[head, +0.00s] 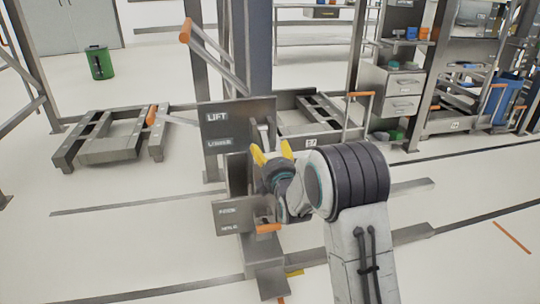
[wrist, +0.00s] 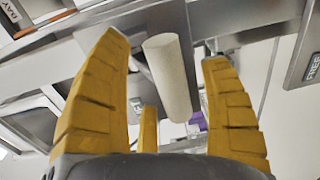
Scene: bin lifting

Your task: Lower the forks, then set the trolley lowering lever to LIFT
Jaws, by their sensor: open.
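In the head view a grey panel marked LIFT (head: 237,125), with a second, blurred label below, stands on the trolley's upright. A rod with an orange grip (head: 152,115) sticks out to the panel's left; its set position is unclear. A lower panel (head: 232,215) has an orange-tipped lever (head: 268,228) beside it. Low grey bars (head: 410,189) reach right near the floor; I cannot tell if they are the forks. My gripper (head: 272,154) is open, yellow fingers up, just right of the panels. In the wrist view a pale cylinder (wrist: 172,75) shows between my open fingers (wrist: 165,90), ungripped.
A low grey frame (head: 112,150) stands on the floor at left, another (head: 310,120) behind the trolley. A blue-grey post (head: 258,50) rises behind the panels. Shelving and drawers (head: 400,90) stand at back right, a green bin (head: 100,63) at back left. Front-left floor is clear.

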